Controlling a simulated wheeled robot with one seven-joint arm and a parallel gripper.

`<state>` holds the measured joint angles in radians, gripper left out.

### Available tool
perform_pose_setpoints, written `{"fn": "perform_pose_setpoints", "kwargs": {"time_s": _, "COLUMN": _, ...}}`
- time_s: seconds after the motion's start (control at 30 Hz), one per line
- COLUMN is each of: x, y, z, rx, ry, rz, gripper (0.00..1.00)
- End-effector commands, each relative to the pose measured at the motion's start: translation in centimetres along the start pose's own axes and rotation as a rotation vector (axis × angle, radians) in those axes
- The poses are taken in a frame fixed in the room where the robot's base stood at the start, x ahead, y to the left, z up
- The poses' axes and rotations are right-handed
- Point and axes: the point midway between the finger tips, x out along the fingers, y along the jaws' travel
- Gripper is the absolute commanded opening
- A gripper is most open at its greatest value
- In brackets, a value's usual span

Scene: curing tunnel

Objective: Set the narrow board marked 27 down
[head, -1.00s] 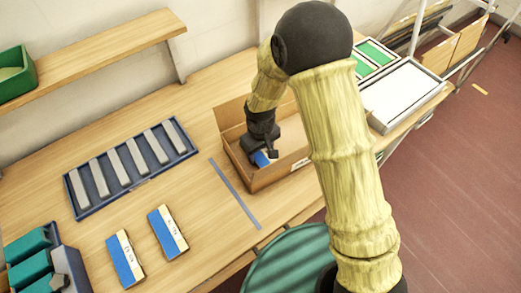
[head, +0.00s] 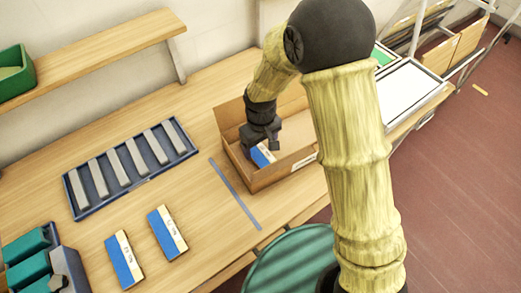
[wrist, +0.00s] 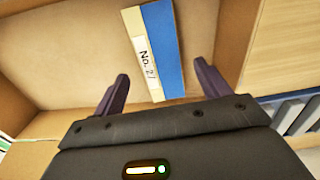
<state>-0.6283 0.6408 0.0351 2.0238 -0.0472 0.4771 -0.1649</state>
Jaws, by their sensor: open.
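The narrow board marked 27 (wrist: 168,50), blue with a cream strip and a white label reading "No. 27", lies in the open cardboard box. In the head view the board (head: 263,155) rests at the left end of the box (head: 272,180). My gripper (wrist: 162,92) is open, with its two fingers apart on either side of the board's near end. A gap shows between each finger and the board. In the head view my gripper (head: 262,140) is over the box's left end and hides part of the board.
Two similar blue-and-cream boards (head: 125,260) (head: 167,232) lie on the table left of a blue strip (head: 235,193). A blue tray (head: 75,193) of several grey bars lies behind them. The box walls stand close around my gripper; its right part looks empty.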

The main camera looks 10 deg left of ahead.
Motion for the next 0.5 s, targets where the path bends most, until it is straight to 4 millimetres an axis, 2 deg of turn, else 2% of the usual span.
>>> {"fn": "perform_pose_setpoints", "kwargs": {"time_s": 0.3, "x": -6.1, "y": 0.0, "z": -0.1, "rx": 0.000, "ry": 0.005, "rz": 0.001, "gripper": 0.76}}
{"fn": "perform_pose_setpoints", "kwargs": {"time_s": 0.5, "x": -8.1, "y": 0.0, "z": 0.0, "rx": 0.000, "ry": 0.001, "rz": 0.000, "gripper": 0.76}}
